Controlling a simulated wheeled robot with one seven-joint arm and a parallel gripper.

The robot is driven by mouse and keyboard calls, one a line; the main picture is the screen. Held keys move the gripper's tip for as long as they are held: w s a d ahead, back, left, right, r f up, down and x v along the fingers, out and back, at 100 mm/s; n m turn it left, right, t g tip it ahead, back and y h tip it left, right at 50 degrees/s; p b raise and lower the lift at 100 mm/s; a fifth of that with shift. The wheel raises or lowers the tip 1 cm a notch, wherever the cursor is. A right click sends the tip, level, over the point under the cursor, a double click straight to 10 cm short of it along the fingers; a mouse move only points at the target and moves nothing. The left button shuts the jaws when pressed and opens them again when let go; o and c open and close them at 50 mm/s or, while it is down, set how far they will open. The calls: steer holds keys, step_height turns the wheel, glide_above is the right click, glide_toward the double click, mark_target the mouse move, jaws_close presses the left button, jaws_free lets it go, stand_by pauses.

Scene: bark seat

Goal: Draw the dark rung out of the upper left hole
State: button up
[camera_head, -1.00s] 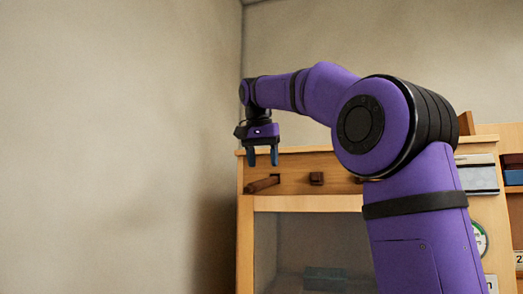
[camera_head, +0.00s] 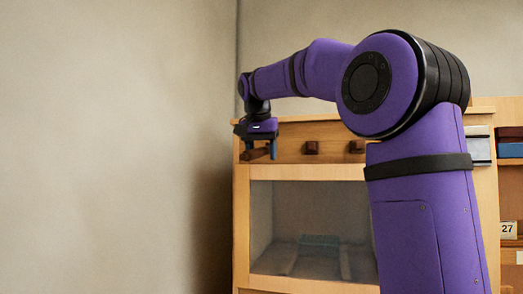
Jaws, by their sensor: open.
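A dark brown rung (camera_head: 256,154) sticks out toward me from the upper left of the wooden board (camera_head: 285,139) at the top of the light wood cabinet. My gripper (camera_head: 259,150) points down over this rung, and its blue fingers come down at the rung's level. The jaws are open, and I cannot tell whether they touch the rung. The hole is hidden behind the gripper and the rung. Another dark piece (camera_head: 311,147) sits on the board to the right, and a further one (camera_head: 356,146) is partly beside my arm.
Below the board is a glazed compartment (camera_head: 310,225) with a greenish-grey object inside. A bare wall (camera_head: 110,150) stands close on the left. Shelves with books (camera_head: 510,142) and a card marked 27 (camera_head: 508,229) are at the right. My arm covers part of the cabinet.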

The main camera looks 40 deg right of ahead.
steer(key=shift+c, duration=0.4)
jaws_close()
steer(key=shift+s+a, duration=1.1)
steer(key=shift+a, duration=0.3)
steer(key=shift+s+a, duration=1.15)
steer(key=shift+a, duration=0.3)
steer(key=shift+s+a, duration=1.1)
steer(key=shift+a, duration=0.3)
steer(key=shift+s, duration=0.1)
